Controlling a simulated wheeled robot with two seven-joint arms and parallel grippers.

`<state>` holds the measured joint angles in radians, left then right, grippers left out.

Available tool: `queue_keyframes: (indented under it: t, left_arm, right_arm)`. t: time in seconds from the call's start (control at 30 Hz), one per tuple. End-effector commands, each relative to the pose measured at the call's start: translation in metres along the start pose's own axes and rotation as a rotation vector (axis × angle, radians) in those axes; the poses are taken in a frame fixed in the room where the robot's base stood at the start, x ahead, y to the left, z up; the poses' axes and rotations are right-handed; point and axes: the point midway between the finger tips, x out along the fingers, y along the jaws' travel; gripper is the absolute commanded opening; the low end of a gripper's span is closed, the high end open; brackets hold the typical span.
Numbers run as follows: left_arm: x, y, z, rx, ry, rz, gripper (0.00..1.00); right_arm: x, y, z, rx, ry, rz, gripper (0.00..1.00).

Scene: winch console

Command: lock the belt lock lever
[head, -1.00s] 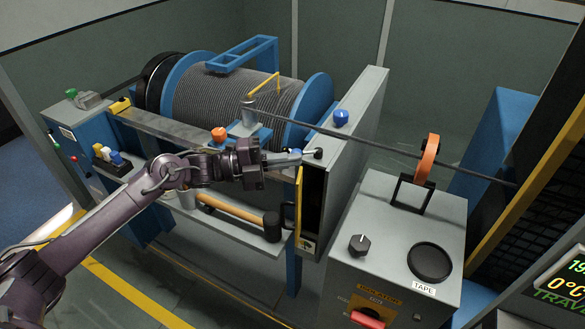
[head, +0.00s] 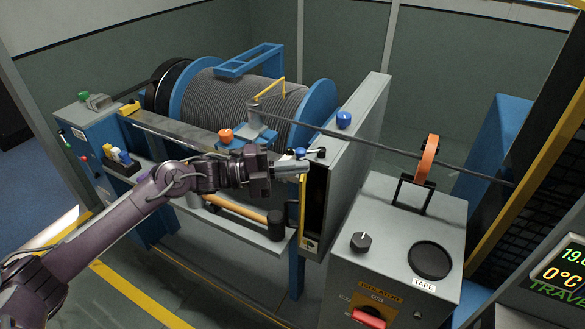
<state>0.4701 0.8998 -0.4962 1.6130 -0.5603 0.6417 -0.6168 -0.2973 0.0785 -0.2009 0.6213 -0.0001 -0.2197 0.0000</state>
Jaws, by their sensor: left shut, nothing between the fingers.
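A small lever with a black ball end (head: 321,152) sticks out at the front top corner of the grey cabinet (head: 358,125). A small blue knob (head: 300,153) sits just left of it. No label shows which control is the belt lock lever. My left gripper (head: 305,168) is shut and empty, just below and in front of the blue knob and black-ended lever. Whether its tips touch the cabinet corner cannot be told. The gripper hides part of the mounting behind it. My right gripper is not in view.
A larger blue knob (head: 344,120) tops the cabinet. A hammer (head: 275,222) lies on the shelf below my arm. The cable drum (head: 245,105) and an orange knob (head: 226,135) are behind. A grey console (head: 395,240) with an orange-wheeled fixture (head: 427,160) stands right.

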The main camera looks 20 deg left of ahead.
Motion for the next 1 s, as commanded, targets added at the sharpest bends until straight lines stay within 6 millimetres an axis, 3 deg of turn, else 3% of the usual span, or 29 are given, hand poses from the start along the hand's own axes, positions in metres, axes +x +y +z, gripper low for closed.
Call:
queue_keyframes:
  t: [0.1,0.23,0.5,1.0]
  left_arm:
    - [-0.026,0.004,0.007,0.003,-0.005,0.006,0.0]
    - [-0.05,0.004,0.012,0.0,-0.004,0.006,0.0]
    - [-0.089,0.001,0.019,-0.001,-0.001,0.004,0.0]
    - [-0.097,-0.001,0.021,-0.002,0.001,0.002,0.0]
  right_arm:
    - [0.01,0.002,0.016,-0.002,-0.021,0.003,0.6]
    - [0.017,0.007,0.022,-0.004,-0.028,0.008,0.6]
    - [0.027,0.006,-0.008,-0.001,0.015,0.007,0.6]
    - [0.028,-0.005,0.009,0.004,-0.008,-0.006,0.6]
